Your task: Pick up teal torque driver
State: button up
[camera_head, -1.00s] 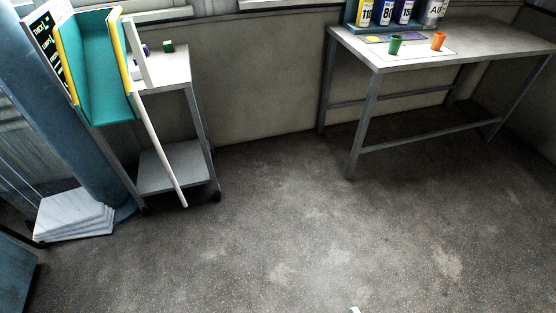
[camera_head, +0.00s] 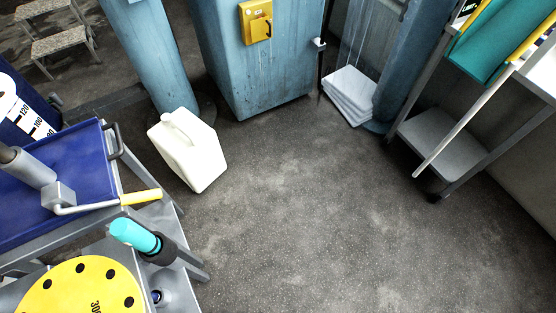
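The teal torque driver (camera_head: 134,236) is at the lower left of the head view. Its teal handle points up and to the left, and its other end meets a dark grey round part (camera_head: 160,250) beside a grey metal frame. I cannot tell whether it sits in this part or the part belongs to it. It is just above and right of a yellow disc (camera_head: 82,290) with dark holes. My gripper does not show in this view.
A blue tray (camera_head: 85,150) with a yellow-handled crank (camera_head: 140,197) lies just beyond the driver. A white canister (camera_head: 188,150) stands on the floor near a blue cabinet (camera_head: 262,75). A shelf cart (camera_head: 445,145) is at right. The middle floor is clear.

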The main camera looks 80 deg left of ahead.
aim_at(126, 231)
jog(key=k+l, duration=1.05)
jog(key=k, duration=0.15)
jog(key=k+l+u, duration=0.1)
jog(key=u, duration=0.3)
jog(key=k+u, duration=0.1)
jog(key=u, duration=0.3)
jog(key=k+u, duration=0.15)
jog(key=u, duration=0.25)
jog(key=k+u, duration=0.15)
jog(key=u, duration=0.25)
